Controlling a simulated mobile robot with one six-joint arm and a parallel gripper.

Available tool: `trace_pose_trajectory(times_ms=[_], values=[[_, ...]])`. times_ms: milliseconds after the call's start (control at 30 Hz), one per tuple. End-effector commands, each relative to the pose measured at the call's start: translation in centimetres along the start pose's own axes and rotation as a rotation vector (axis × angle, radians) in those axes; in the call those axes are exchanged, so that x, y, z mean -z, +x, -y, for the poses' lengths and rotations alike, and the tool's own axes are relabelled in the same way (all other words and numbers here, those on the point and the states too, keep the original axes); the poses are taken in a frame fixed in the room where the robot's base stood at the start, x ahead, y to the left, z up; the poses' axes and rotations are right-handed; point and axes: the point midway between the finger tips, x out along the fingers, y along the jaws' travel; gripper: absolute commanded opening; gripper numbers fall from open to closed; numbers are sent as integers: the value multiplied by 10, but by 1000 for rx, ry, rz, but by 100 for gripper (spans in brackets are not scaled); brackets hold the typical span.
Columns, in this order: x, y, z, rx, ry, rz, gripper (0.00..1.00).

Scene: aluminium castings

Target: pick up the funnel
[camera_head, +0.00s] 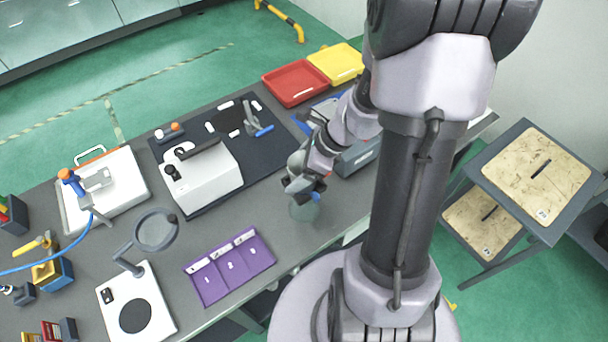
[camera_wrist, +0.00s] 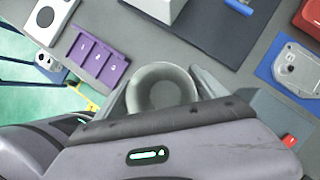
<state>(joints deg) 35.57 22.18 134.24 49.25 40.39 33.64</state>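The funnel (camera_wrist: 162,88) is a pale grey, round-mouthed piece. In the wrist view I look down into its mouth, between my gripper's two fingers. In the head view the funnel (camera_head: 304,211) looks translucent and greenish, at the bench's front edge directly below my gripper (camera_head: 303,190). In the wrist view my gripper (camera_wrist: 162,95) has its fingers spread, one on each side of the funnel. The fingers sit close to the rim; I cannot see clear contact. The funnel's lower part is hidden.
A purple tray (camera_head: 212,290) with compartments lies left of the funnel. A white machine (camera_head: 215,178) stands on a dark mat behind it. A grey box (camera_head: 358,160) is close on the right. Red (camera_head: 293,98) and yellow (camera_head: 340,53) bins stand at the back. The bench around the funnel is clear.

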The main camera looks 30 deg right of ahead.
Motion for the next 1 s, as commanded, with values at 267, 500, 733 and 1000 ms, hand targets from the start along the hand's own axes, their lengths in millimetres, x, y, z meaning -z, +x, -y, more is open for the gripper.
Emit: trace_pose_trajectory(times_ms=[267, 500, 733, 1000], values=[[0, 0, 0, 0, 0, 0, 25], [-1, -1, 0, 0, 0, 0, 24], [-14, -24, 1, 2, -1, 1, 24], [17, -56, -6, 3, 5, 1, 24]])
